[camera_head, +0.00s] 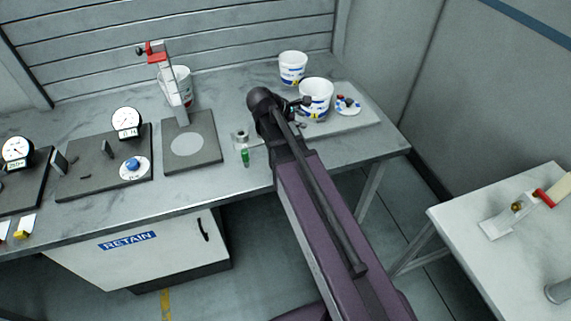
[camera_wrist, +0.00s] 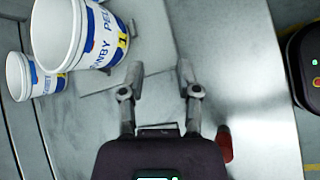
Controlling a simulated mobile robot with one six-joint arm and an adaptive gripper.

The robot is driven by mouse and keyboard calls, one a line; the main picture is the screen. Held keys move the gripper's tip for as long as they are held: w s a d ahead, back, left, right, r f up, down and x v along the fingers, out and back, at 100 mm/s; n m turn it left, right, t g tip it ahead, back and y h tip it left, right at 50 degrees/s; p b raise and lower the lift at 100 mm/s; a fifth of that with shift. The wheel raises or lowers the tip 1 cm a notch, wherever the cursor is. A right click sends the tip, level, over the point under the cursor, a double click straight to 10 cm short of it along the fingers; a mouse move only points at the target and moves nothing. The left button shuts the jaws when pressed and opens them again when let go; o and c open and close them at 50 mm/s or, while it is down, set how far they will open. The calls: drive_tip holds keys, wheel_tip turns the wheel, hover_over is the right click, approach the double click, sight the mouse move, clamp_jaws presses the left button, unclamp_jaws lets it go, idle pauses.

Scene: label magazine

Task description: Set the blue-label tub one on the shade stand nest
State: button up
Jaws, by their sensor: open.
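A white tub with blue lettering and a yellow tag marked 1 (camera_wrist: 78,35) is large at the upper left of the wrist view. It appears to be the front white tub (camera_head: 316,92) on the right of the bench in the head view. My gripper (camera_wrist: 161,78) is open and empty; the tub is left of the fingers, not between them. In the head view my gripper (camera_head: 299,104) is beside the tub, partly hidden by my arm. A dark plate with a round pale disc (camera_head: 188,146) and an upright post stands left of my arm, possibly the shade stand nest.
Another blue-label tub (camera_head: 292,68) stands behind; a third tub (camera_head: 182,82) is behind the red-topped post (camera_head: 156,50). A dish of coloured pieces (camera_head: 347,105) lies right of the front tub.

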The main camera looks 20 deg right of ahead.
drive_tip(key=s+a+f+m+y, duration=0.1)
drive_tip(key=s+m, duration=0.1)
drive_tip(key=s+a+f+m+g+y, duration=0.1)
drive_tip(key=s+f+m+y, duration=0.1)
drive_tip(key=s, duration=0.1)
drive_tip(key=s+a+f+m+y, duration=0.1)
drive_tip(key=s+m, duration=0.1)
drive_tip(key=m, duration=0.1)
drive_tip(key=shift+s+a+f+y, duration=0.2)
drive_tip(key=shift+s+a+y, duration=0.1)
drive_tip(key=shift+a, duration=0.1)
drive_tip(key=s+a+f+m+g+y, duration=0.1)
drive_tip(key=s+a+m+y, duration=0.3)
drive_tip(key=m, duration=0.3)
drive_tip(key=shift+s+a+f+y, duration=0.3)
drive_tip(key=shift+s+a, duration=0.4)
drive_tip(key=shift+s, duration=0.2)
